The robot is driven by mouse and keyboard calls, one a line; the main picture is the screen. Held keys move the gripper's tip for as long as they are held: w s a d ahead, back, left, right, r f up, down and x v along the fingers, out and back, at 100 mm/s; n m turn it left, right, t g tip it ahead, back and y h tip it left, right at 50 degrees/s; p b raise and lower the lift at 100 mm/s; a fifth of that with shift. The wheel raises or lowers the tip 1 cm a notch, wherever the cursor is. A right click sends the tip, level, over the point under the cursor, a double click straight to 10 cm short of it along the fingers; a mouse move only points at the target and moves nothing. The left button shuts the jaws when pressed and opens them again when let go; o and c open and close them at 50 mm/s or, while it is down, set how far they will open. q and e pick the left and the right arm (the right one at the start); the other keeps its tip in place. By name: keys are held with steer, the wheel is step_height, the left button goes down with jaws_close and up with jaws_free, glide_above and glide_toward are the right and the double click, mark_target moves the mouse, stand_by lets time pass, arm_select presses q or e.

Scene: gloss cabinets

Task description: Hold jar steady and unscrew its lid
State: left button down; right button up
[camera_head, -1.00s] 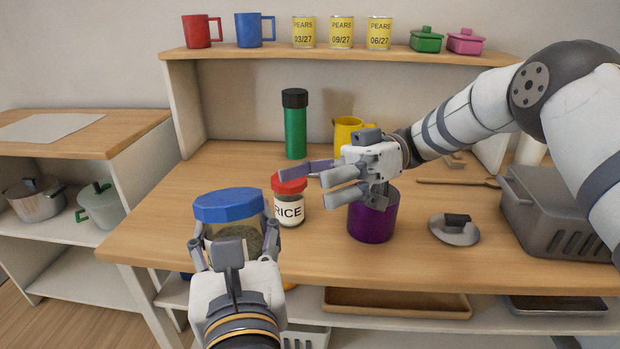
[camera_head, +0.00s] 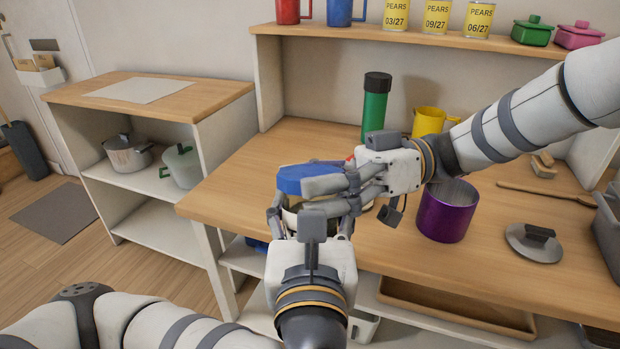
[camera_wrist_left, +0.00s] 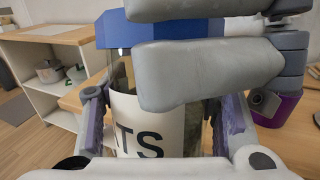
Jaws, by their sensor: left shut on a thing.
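The jar (camera_wrist_left: 145,125) is clear with a white label whose visible letters read "TS". It stands upright between the fingers of my left gripper (camera_head: 311,215), which is shut on its body in front of the table. Its blue lid (camera_head: 291,179) is on top and also shows in the left wrist view (camera_wrist_left: 115,32). My right gripper (camera_head: 335,188) is at the lid from the right. Its grey fingers cover much of the lid and jar in both views. I cannot tell whether they grip the lid or only lie beside it.
A purple pot (camera_head: 446,212) stands right of my right gripper, with a grey lid (camera_head: 534,243) beside it. A green bottle (camera_head: 375,105) and a yellow mug (camera_head: 429,121) stand farther back. The table's left part (camera_head: 235,185) is bare. A low shelf unit (camera_head: 160,130) stands at left.

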steer(key=c, duration=0.9)
arm_select(q)
steer(key=c, duration=0.5)
jaws_free()
arm_select(e)
steer(key=shift+c, duration=1)
